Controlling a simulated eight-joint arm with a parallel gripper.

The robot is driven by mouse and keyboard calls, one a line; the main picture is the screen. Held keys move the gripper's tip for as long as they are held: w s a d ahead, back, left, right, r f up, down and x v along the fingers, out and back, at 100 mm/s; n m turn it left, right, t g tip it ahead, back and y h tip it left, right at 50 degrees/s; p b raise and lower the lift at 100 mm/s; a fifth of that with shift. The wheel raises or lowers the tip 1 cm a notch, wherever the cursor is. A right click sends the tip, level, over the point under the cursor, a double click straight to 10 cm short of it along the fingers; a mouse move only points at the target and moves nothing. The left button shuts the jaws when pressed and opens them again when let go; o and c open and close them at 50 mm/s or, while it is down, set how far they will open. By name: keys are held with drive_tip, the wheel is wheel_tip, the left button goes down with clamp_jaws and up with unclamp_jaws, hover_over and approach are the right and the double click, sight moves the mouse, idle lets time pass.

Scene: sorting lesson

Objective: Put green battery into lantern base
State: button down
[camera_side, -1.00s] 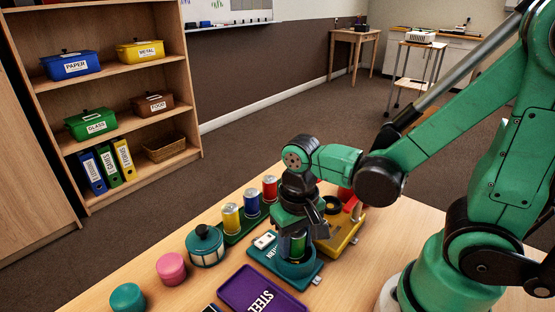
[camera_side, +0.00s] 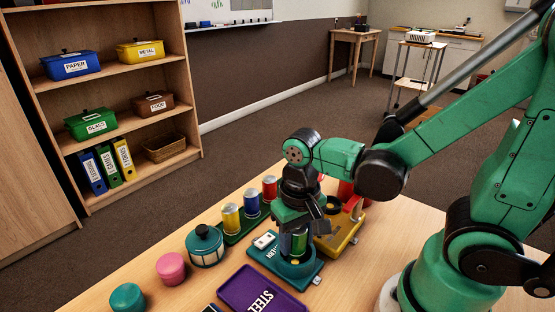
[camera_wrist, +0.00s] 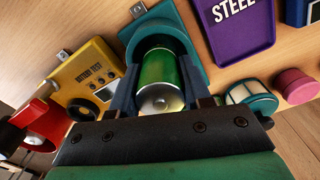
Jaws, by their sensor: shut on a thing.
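The green battery (camera_side: 299,245) stands upright between the fingers of my gripper (camera_side: 296,232), which is shut on it. It also shows in the wrist view (camera_wrist: 161,84), with my gripper (camera_wrist: 163,88) on both its sides. The teal lantern base (camera_side: 269,256) lies on the table under my gripper, with a round socket part below the battery. In the wrist view the lantern base (camera_wrist: 187,34) surrounds the battery's far end. The battery's lower end looks to be at or inside the socket; I cannot tell how deep it sits.
Yellow, blue and red batteries (camera_side: 231,218) stand in a green rack behind. A yellow battery tester (camera_side: 342,236) is close on the right. A purple steel tray (camera_side: 244,293) lies in front. A teal-lidded lantern top (camera_side: 205,245) and pink and teal knobs (camera_side: 171,268) stand left.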

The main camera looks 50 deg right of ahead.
drive_tip(key=shift+w+f, duration=0.1)
drive_tip(key=shift+f, duration=0.65)
drive_tip(key=c, duration=0.7)
unclamp_jaws()
drive_tip(key=shift+o, duration=0.2)
drive_tip(key=shift+r, duration=5.5)
drive_tip(key=shift+w, duration=0.1)
wheel_tip(320, 180, up, 6)
drive_tip(key=w+d+f+n+t, duration=0.2)
drive_tip(key=w+f+n+t, duration=0.2)
drive_tip(key=f+t, duration=0.3)
drive_tip(key=shift+d, duration=0.25)
